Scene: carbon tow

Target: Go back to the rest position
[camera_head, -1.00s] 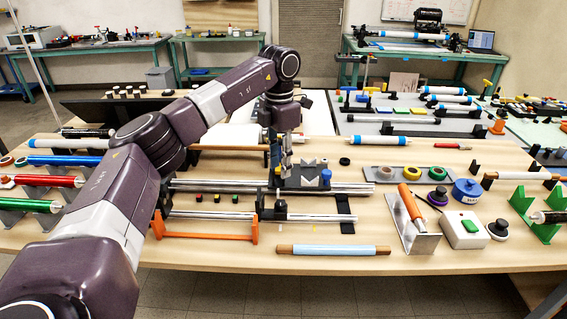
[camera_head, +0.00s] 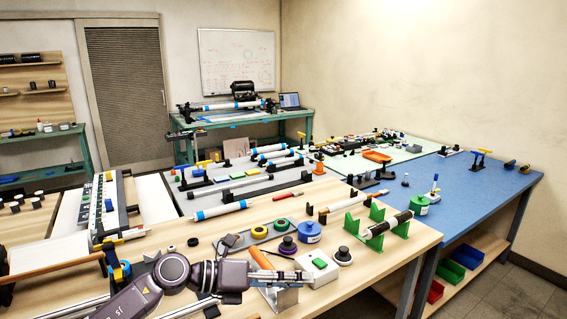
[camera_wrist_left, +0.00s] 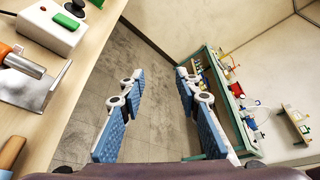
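My left arm comes in from the lower left of the head view. Its gripper (camera_head: 292,277) reaches to the right over the near part of the wooden table. In that view it overlaps the metal trowel (camera_head: 285,298) with the orange handle and ends beside the white box (camera_head: 319,268) with the green button. In the left wrist view the two blue-padded fingers of the gripper (camera_wrist_left: 160,112) are spread apart, with only grey floor between them. The white box (camera_wrist_left: 60,30) and the trowel (camera_wrist_left: 35,85) lie to their left. My right gripper is not in view.
The wooden table (camera_head: 372,272) also holds a blue round container (camera_head: 309,232), tape rings and a black roller on green stands (camera_head: 389,223). A blue table (camera_head: 468,197) stands at the right. Open floor (camera_wrist_left: 150,55) shows beyond the table edge.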

